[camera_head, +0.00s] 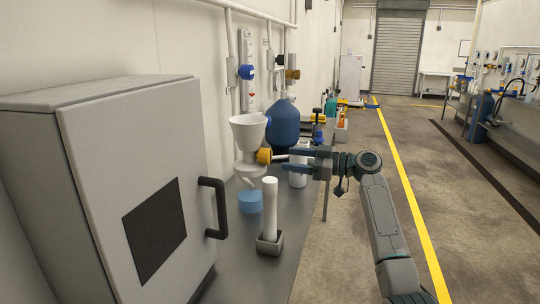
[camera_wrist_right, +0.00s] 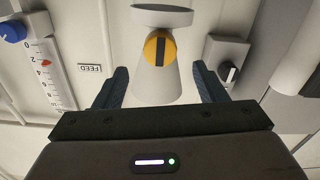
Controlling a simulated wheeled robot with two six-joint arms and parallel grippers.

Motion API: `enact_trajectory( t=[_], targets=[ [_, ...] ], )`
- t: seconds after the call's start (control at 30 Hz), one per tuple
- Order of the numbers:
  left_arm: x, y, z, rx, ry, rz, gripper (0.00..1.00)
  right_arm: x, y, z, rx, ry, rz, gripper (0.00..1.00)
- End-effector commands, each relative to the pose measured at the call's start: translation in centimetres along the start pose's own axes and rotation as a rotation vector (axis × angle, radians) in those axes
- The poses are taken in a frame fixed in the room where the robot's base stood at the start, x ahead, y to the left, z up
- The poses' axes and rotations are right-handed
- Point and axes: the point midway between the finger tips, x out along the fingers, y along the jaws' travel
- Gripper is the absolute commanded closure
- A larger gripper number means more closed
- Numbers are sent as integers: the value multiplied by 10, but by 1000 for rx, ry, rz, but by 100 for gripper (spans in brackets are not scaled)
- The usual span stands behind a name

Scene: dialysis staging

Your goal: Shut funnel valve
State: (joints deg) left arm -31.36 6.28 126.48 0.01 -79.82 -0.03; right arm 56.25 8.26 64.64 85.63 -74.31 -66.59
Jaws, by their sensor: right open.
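A white funnel (camera_head: 248,130) is mounted by the left wall above the counter. Its yellow valve knob (camera_head: 264,156) faces my right gripper (camera_head: 287,160). In the right wrist view the knob (camera_wrist_right: 150,48) has a dark bar that runs up and down the picture, and the white funnel body (camera_wrist_right: 157,86) shows around it. My right gripper (camera_wrist_right: 160,70) is open, its two dark fingers on either side of the knob's line and apart from it. Nothing is between the fingers' grip. My left gripper is not in view.
A blue cup (camera_head: 249,201) and a white cylinder (camera_head: 270,208) in a grey holder stand on the counter below. A grey cabinet (camera_head: 90,150) with a black handle is at left. A blue tank (camera_head: 283,125) stands behind. A dark knob (camera_wrist_right: 228,73) is on the wall panel.

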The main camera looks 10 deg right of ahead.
Motion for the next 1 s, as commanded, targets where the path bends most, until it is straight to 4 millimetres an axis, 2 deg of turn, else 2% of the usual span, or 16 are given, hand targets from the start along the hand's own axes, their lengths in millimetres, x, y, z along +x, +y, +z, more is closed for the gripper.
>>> enact_trajectory(
  t=[0.1, 0.3, 0.47, 0.73, 0.77, 0.9, 1.0],
  targets=[
    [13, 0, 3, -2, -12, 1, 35, 26, -1, -3, 3, 3, -3, 35],
    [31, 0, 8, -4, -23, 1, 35, 55, 0, -2, 2, 1, -1, 35],
    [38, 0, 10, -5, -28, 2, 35, 65, 0, 0, 0, 0, 0, 35],
    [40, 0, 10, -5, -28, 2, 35, 66, 0, 0, 0, -1, 0, 35],
    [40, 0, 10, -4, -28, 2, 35, 66, 0, 0, 0, -1, 0, 37],
    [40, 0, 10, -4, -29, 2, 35, 66, 0, 0, 0, -1, 0, 65],
    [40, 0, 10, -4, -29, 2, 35, 66, 0, 0, 0, 0, 0, 80]
  ],
)
